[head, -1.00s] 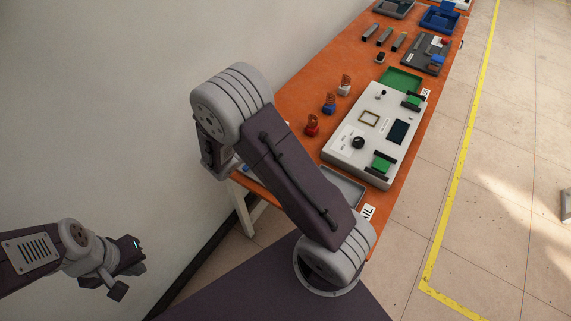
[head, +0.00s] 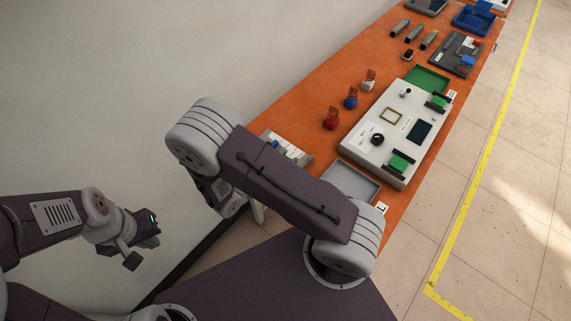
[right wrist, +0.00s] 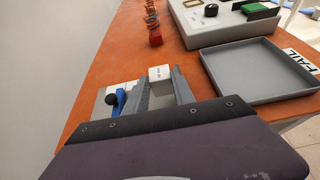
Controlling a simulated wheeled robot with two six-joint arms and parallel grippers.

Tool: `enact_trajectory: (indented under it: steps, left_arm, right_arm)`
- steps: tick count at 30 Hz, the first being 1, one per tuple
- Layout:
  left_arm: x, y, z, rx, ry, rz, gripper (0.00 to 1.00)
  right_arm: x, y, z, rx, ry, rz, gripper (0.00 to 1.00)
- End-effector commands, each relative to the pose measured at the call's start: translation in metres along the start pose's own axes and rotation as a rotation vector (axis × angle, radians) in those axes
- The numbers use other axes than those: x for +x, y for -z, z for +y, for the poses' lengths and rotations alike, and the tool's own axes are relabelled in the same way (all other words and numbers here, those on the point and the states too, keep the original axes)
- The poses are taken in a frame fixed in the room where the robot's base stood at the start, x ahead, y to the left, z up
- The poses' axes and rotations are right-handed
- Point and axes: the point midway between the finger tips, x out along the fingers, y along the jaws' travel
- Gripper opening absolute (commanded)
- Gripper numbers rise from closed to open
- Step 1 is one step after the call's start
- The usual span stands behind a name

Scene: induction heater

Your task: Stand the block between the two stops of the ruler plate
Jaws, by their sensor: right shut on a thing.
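A small white block (right wrist: 160,73) with dark marks sits between the fingertips of my right gripper (right wrist: 163,82), which is shut on it. Below and left of it in the right wrist view is a pale plate (right wrist: 103,98) with a blue part and a black knob, probably the ruler plate; its stops cannot be made out behind the fingers. In the head view this light plate (head: 293,150) lies at the table's near end, partly hidden by my right arm. My left gripper (head: 149,224) is away from the table at the left, its jaw opening unclear.
A grey tray (right wrist: 257,72) lies right of my right gripper, beside a FAIL label (right wrist: 300,60). Beyond it stands the white heater panel (head: 385,150). Bare orange table lies between.

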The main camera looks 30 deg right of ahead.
Motion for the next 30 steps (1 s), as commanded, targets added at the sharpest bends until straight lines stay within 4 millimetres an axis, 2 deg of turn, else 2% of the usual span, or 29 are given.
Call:
enact_trajectory:
  steps: [1,4,15,16,18,30]
  left_arm:
    - [0.002,0.000,0.000,0.000,0.000,0.000,0.00]
    - [0.003,0.000,0.000,0.000,0.000,0.000,0.00]
    - [0.006,-0.001,0.000,0.000,0.000,0.000,0.00]
    - [0.006,-0.001,0.000,0.000,0.000,0.000,0.00]
    - [0.005,-0.001,0.000,0.000,0.000,0.000,0.00]
    - [0.002,0.000,0.000,0.000,0.000,0.000,0.00]
  right_arm:
    - [0.005,0.011,-0.001,-0.006,0.003,-0.001,0.00]
    - [0.010,0.024,-0.001,-0.004,0.002,-0.001,0.00]
    - [0.013,0.031,0.000,-0.001,0.000,0.000,0.00]
    - [0.013,0.031,0.000,-0.001,0.000,0.001,0.33]
    - [0.013,0.030,0.000,-0.001,0.000,0.001,0.52]
    - [0.008,0.027,0.001,-0.001,-0.002,0.001,0.52]
